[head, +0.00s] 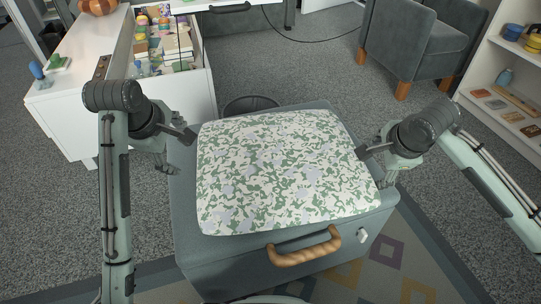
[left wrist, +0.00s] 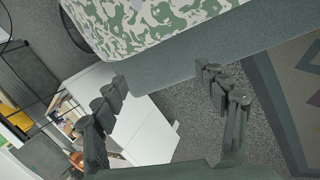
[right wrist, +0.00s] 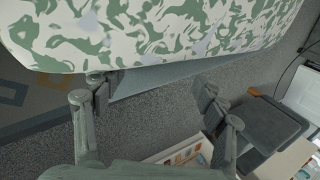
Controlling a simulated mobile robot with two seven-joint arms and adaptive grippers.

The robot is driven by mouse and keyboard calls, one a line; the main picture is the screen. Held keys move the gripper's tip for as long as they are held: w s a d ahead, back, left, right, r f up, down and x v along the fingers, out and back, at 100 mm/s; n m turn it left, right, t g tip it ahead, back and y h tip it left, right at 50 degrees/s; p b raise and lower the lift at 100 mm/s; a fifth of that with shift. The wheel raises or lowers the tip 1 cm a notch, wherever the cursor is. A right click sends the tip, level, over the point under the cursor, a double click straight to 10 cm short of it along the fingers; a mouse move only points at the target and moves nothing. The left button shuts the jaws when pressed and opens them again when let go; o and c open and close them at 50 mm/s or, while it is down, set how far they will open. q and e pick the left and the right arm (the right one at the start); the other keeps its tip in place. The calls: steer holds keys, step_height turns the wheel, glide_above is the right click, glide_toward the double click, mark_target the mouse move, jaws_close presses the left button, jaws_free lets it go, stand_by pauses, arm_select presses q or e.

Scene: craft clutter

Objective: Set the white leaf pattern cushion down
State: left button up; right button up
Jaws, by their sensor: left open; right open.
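The white leaf pattern cushion (head: 283,168), white with green and pale lilac shapes, lies flat on top of a grey-blue storage box (head: 290,268) with a wooden handle. It also shows at the top of the left wrist view (left wrist: 150,22) and the right wrist view (right wrist: 150,35). My left gripper (head: 178,149) is open beside the cushion's left edge; its spread fingers show in the left wrist view (left wrist: 165,82). My right gripper (head: 375,165) is open at the cushion's right edge; its spread fingers show in the right wrist view (right wrist: 152,82). Neither holds the cushion.
A white cabinet (head: 75,112) with an open, filled drawer (head: 168,50) stands at the back left. A dark round bin (head: 250,104) is behind the box. A grey armchair (head: 420,40) is at the back right, and a white shelf (head: 505,70) stands at the right.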

arm_select(q)
steer(key=v, duration=0.3)
steer(key=shift+s+r, duration=0.15)
steer(key=shift+r, duration=0.2)
arm_select(e)
steer(key=v, duration=1.2)
